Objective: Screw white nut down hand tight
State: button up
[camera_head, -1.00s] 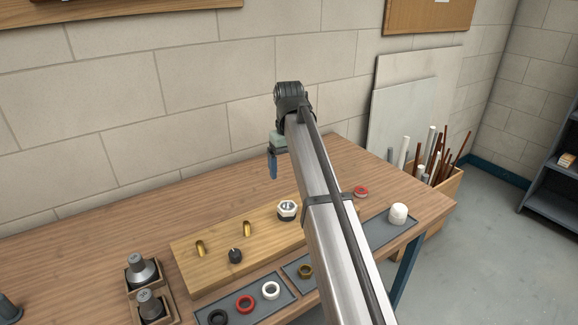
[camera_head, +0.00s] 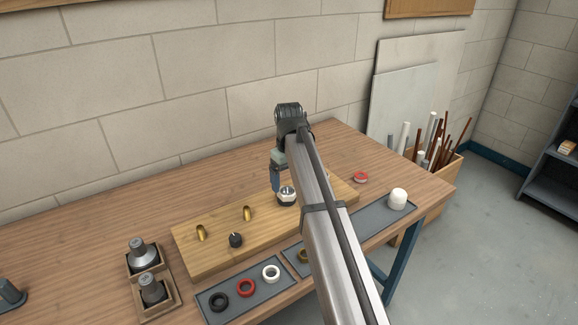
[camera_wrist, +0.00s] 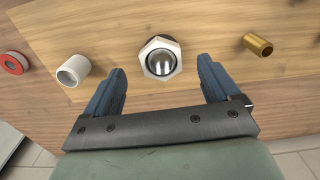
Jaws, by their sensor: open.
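The white hex nut (camera_head: 287,203) sits on a fitting on the wooden board (camera_head: 205,262), near the board's middle. In the wrist view the nut (camera_wrist: 149,45) surrounds a shiny rounded metal piece. My gripper (camera_head: 275,181) is beside the nut in the head view, pointing down, with its tip close to the nut's height. In the wrist view my gripper (camera_wrist: 162,67) is open, its blue fingers spread wide and the nut between and slightly beyond their tips. I see no contact. Part of the board is hidden behind my arm.
Brass fittings (camera_head: 248,214) and a black knob (camera_head: 236,240) stand on the board. A white pipe stub (camera_wrist: 73,71) is left of my fingers. A grey tray (camera_head: 262,293) holds black, red and white rings. A white cap (camera_head: 398,199) stands at right. The table's back is clear.

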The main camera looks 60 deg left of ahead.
aim_at(287, 192)
jog(key=shift+f, duration=2.1)
jog(key=c, duration=1.1)
jog(key=m, duration=0.3)
jog(key=shift+s+m, duration=0.1)
jog(key=shift+m, duration=0.3)
jog(key=shift+c, duration=0.2)
jog(key=shift+s+a+f+m, duration=0.1)
jog(key=shift+s+m, duration=0.05)
jog(key=shift+m, duration=1.85)
jog(key=o, duration=1.3)
jog(key=shift+o, duration=0.2)
